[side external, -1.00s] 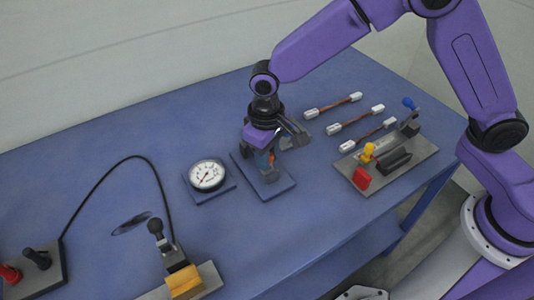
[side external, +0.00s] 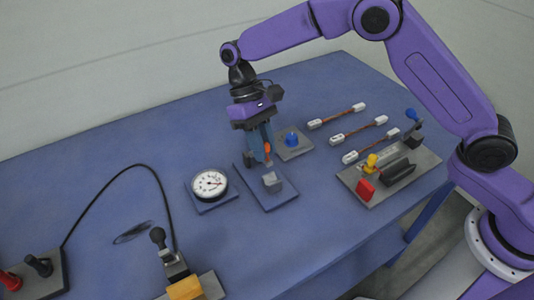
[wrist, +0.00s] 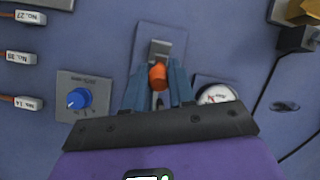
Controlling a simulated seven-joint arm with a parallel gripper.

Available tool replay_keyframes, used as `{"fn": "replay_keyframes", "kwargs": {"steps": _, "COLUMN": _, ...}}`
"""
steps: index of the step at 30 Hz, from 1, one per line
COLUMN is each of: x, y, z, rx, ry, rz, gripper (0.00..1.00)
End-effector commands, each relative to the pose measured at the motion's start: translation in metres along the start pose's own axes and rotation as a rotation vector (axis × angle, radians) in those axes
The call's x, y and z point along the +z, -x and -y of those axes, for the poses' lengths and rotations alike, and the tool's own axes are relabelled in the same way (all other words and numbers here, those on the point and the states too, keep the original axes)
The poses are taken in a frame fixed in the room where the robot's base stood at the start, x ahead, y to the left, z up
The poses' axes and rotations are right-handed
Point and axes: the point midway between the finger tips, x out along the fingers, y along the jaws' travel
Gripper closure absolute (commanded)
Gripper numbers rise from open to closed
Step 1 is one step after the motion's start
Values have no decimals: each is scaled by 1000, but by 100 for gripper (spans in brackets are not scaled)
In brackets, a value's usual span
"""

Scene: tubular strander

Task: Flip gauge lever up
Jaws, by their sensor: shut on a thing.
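The gauge lever has an orange tip (side external: 267,149), seen between my fingers. Its base is a blue-grey plate (side external: 284,196) with a grey block (side external: 272,182) on it. My gripper (side external: 265,155) points down over the plate and is shut on the lever's tip. In the wrist view, the orange tip (wrist: 158,76) sits between the two blue fingers of my gripper (wrist: 160,82), with the grey block just beyond. The lever's shaft is mostly hidden by the fingers. The round white gauge (side external: 210,184) lies on its own plate to the left.
A blue knob (side external: 292,139) on a grey plate stands close behind. A yellow-blocked fixture (side external: 185,288) and a black cable (side external: 150,170) are at front left.

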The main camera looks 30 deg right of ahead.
Motion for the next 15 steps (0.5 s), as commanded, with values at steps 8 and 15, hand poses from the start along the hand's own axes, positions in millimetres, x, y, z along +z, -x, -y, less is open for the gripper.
{"fn": "replay_keyframes", "kwargs": {"steps": 8, "x": -15, "y": 23, "z": -6, "rx": -2, "ry": 0, "rz": -7, "gripper": 100}}
{"fn": "replay_keyframes", "kwargs": {"steps": 15, "x": -31, "y": 36, "z": -14, "rx": 0, "ry": -4, "rz": -11, "gripper": 100}}
